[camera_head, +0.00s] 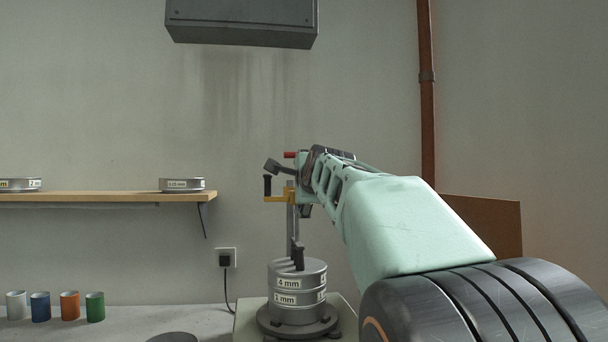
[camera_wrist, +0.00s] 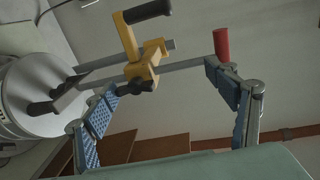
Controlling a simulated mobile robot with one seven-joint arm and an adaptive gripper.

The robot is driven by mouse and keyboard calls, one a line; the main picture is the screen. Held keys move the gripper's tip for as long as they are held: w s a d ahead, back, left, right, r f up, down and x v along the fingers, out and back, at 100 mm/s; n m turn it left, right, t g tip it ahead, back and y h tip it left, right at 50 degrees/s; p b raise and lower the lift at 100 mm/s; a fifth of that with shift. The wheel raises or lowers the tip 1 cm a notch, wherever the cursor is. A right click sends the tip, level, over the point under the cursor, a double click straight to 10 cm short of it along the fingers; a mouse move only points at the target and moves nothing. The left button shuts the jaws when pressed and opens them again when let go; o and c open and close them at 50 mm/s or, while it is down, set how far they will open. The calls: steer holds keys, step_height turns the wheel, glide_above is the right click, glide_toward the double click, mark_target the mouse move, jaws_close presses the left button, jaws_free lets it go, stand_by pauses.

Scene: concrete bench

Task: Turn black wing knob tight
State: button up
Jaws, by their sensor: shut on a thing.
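The black wing knob (camera_wrist: 145,84) sits on the near side of a yellow clamp bracket (camera_wrist: 131,42), in the wrist view. The bracket rides on metal rods, and one rod ends in a red cap (camera_wrist: 221,44). My gripper (camera_wrist: 162,78) is at the bracket, with one blue-padded finger on each side of the knob. In the head view the yellow bracket (camera_head: 277,199) shows left of my gripper (camera_head: 289,175), above the sieve stack (camera_head: 297,296); the knob is not clear there.
The sieve stack stands on a shaker base (camera_head: 247,325). A wooden shelf (camera_head: 100,197) with sieves is on the left wall. Several coloured cups (camera_head: 69,306) stand on the bench at left. A grey box (camera_head: 242,22) hangs above, and a brown pipe (camera_head: 427,110) runs down the wall.

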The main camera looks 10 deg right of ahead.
steer(key=shift+s+r+t+b, duration=0.3)
steer(key=shift+s+r+b, duration=0.25)
steer(key=shift+s+r, duration=0.65)
steer(key=shift+c, duration=0.9)
steer(key=s+b, duration=0.7)
steer(key=s, duration=0.3)
steer(key=s+f+n+g+p, duration=0.1)
steer(key=s+f+n+g, duration=0.4)
steer(key=s+f, duration=0.85)
steer(key=s+f+n+g+p, duration=0.1)
steer(key=s+f+n+g, duration=0.45)
steer(key=f, duration=1.35)
steer(key=s+f+n+g, duration=0.1)
steer(key=s+f+n, duration=0.7)
steer(key=s+f, duration=0.7)
step_height(320, 180, up, 38)
steer(key=w+p, duration=0.2)
steer(key=p, duration=3.6)
steer(key=shift+d, duration=0.15)
